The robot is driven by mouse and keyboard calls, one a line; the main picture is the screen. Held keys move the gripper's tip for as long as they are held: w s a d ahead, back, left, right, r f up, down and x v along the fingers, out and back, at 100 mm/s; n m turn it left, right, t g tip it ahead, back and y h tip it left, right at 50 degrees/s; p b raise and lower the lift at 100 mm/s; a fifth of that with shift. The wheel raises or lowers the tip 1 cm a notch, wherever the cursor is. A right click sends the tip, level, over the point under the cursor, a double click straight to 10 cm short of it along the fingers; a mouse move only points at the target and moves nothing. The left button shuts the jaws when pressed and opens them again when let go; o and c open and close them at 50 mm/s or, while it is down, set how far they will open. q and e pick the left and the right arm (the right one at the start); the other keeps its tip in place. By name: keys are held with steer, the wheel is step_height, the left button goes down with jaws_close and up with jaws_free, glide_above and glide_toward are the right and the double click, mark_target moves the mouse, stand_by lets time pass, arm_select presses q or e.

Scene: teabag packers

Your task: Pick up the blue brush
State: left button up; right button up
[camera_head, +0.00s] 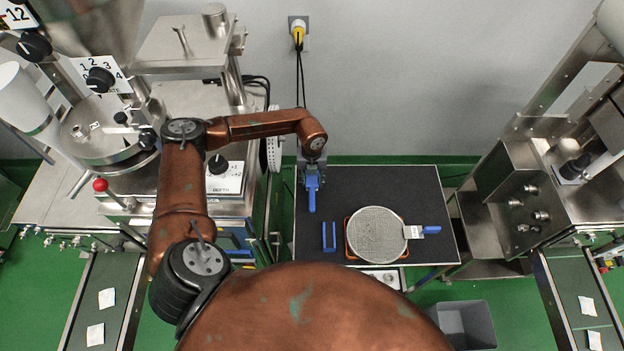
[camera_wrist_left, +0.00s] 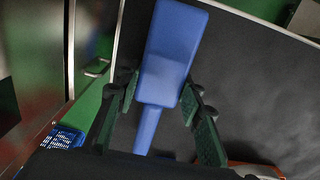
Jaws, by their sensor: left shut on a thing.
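The blue brush (camera_head: 312,199) is at the left end of the dark tabletop (camera_head: 375,180) in the head view. My left gripper (camera_head: 312,171) is right at the brush's upper end and shut on it. In the left wrist view the brush (camera_wrist_left: 168,50) lies between the two dark green fingers of my left gripper (camera_wrist_left: 162,88), its broad end beyond the fingertips and its narrow part running back between them. I cannot tell whether the brush touches the tabletop. My right gripper does not show.
A blue bracket (camera_head: 329,237) lies left of the sieve. Steel machines flank the table. A grey bin (camera_head: 466,325) stands on the floor. The table's back right is clear.

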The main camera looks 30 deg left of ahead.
mark_target(312, 181)
arm_select(q)
steer(key=shift+w+r, duration=0.1)
steer(key=shift+r, duration=0.4)
step_height(312, 181, up, 2)
steer(key=shift+r+b, duration=0.15)
steer(key=shift+b, duration=0.2)
steer(key=s+d+r+b, duration=0.1)
steer(key=s+d+r, duration=0.7)
steer(key=d, duration=0.3)
steer(key=shift+s+d+r, duration=0.15)
steer(key=shift+s+r, duration=0.1)
steer(key=shift+r, duration=0.6)
